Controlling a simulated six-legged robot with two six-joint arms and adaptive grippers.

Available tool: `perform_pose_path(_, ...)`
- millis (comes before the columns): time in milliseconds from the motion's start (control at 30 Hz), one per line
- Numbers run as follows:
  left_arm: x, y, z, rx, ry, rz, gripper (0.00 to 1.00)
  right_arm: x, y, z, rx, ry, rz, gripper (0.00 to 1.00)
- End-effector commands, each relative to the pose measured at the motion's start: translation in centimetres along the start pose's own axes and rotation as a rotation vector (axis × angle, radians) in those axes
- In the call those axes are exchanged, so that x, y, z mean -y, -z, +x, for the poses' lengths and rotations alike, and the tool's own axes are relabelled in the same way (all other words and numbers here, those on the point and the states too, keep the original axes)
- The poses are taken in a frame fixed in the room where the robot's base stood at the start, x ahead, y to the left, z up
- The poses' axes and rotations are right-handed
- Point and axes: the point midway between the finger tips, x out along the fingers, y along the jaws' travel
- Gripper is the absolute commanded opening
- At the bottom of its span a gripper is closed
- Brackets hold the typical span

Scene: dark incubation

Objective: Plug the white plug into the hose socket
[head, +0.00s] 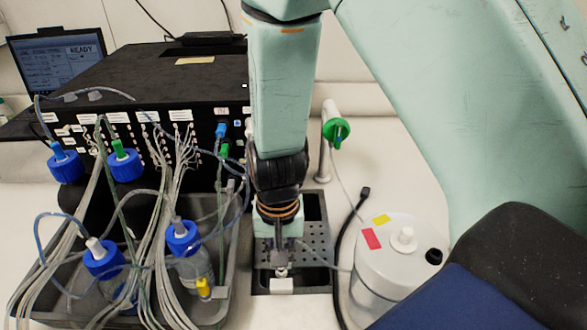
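My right gripper (281,262) points down over the dark perforated tray (318,225) in the middle. Its fingers look close together, but they are too small and dark to tell whether they grip anything. A small white block (282,286), possibly the white plug, shows just below the fingertips at the tray's front; I cannot tell if they touch. A white canister (385,285) stands to the right, with a white fitting (404,237) and a black port (433,257) on top. I cannot tell which part is the hose socket. A thin pale tube runs from the canister toward the gripper. My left gripper is not in view.
A grey bin (226,290) on the left holds blue-capped bottles (183,238) and many tubes. A black instrument (190,75) and a laptop (58,58) stand behind.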

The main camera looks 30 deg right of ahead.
Motion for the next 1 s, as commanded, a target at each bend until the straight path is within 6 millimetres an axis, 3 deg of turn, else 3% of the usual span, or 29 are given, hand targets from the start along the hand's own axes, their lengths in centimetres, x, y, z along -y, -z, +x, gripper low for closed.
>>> perform_pose_path(1000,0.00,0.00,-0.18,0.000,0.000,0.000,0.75,0.00,0.03,0.43,0.000,0.000,0.000,0.00)
